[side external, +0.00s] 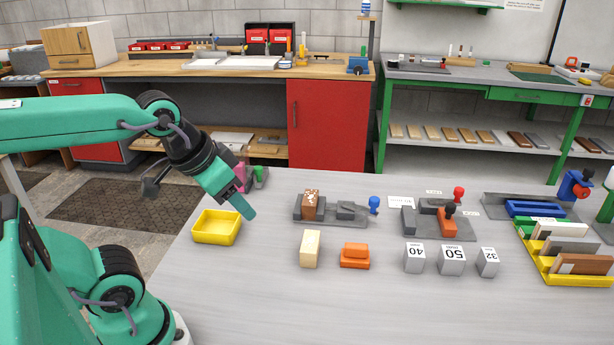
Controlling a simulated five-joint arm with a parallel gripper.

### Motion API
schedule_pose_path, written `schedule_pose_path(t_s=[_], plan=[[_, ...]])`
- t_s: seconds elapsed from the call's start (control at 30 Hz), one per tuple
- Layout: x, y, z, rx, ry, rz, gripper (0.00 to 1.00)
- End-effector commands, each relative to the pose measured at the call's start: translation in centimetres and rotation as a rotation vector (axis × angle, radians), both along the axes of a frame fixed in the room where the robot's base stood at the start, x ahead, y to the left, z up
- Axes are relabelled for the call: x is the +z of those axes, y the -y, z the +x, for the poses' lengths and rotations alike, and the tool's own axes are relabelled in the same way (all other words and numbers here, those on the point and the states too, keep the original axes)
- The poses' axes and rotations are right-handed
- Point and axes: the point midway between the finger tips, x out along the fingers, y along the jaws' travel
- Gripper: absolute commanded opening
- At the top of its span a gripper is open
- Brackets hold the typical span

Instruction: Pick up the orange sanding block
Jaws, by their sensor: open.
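The orange sanding block (355,255) sits on the grey table, right of a pale wooden block and left of the grey numbered blocks. It is low, with a narrower raised top. My gripper (243,200) is in the air to the upper left of the orange block, behind the yellow tray in the picture. Its green fingers point down and to the right. It is open, with nothing seen between the fingers, and well apart from the orange block.
A yellow tray (217,228) stands near my gripper. A pale block (310,248) stands close left of the orange one. Grey blocks marked 40 (414,258), 50 (452,260) and 32 (487,262) stand to the right. Grey fixtures (330,210) lie behind. The table's front is clear.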

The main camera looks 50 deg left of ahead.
Motion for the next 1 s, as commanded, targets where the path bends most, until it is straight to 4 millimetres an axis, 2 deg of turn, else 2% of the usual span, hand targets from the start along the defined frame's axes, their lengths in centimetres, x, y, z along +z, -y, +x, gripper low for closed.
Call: schedule_pose_path(t_s=[0.27, 0.47, 0.67, 1.0], plan=[[0.1, 0.0, 0.1, -0.004, -0.002, 0.002, 0.47], [0.3, 0.1, 1.3, -0.033, -0.025, 0.014, 0.47], [0.7, 0.4, 3.8, -0.100, -0.072, 0.042, 0.47], [0.2, 1.1, 9.4, -0.247, -0.169, 0.095, 0.47]])
